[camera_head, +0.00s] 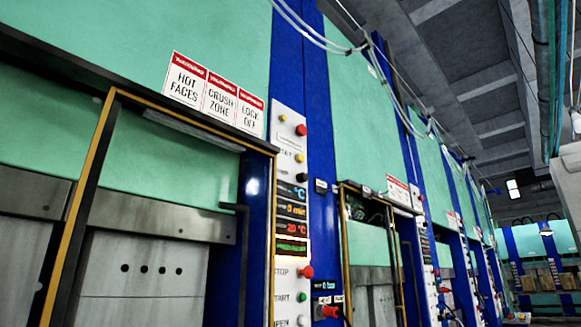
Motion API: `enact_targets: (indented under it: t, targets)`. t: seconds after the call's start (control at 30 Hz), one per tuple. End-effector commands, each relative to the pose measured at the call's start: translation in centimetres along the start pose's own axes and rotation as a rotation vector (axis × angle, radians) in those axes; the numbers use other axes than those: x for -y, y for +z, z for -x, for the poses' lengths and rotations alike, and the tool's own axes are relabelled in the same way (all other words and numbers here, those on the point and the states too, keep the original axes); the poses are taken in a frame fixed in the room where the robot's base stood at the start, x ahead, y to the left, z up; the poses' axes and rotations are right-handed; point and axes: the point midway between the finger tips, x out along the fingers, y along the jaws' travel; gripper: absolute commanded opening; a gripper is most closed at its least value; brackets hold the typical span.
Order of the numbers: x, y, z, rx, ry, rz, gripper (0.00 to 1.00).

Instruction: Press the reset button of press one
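The nearest press (200,30) fills the left and middle of the head view, with a mint-green front and a narrow white control panel (287,117) on its right side. A yellow button (299,158) sits high on this panel, beside a partly readable label ending in "SET". A red button (301,130) is just above it. Lower down are a red STOP button (306,272), a green START button (303,297) and an OPEN button (303,321) at the bottom edge. I see no readable press number. My gripper is not in view.
Displays (291,209) show 3 min and 20 °C. Warning signs (205,92) hang above the press opening. More presses (365,95) recede to the right. A red connector (329,311) with a cable juts out at lower middle. Pipes (543,75) run overhead at right.

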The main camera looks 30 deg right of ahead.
Motion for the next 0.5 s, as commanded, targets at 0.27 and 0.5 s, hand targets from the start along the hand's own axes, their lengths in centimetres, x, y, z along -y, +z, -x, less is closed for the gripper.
enact_targets:
  t: [0.27, 0.5]
  targets:
    - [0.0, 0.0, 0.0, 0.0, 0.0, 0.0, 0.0]
    - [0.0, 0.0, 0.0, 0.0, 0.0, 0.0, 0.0]
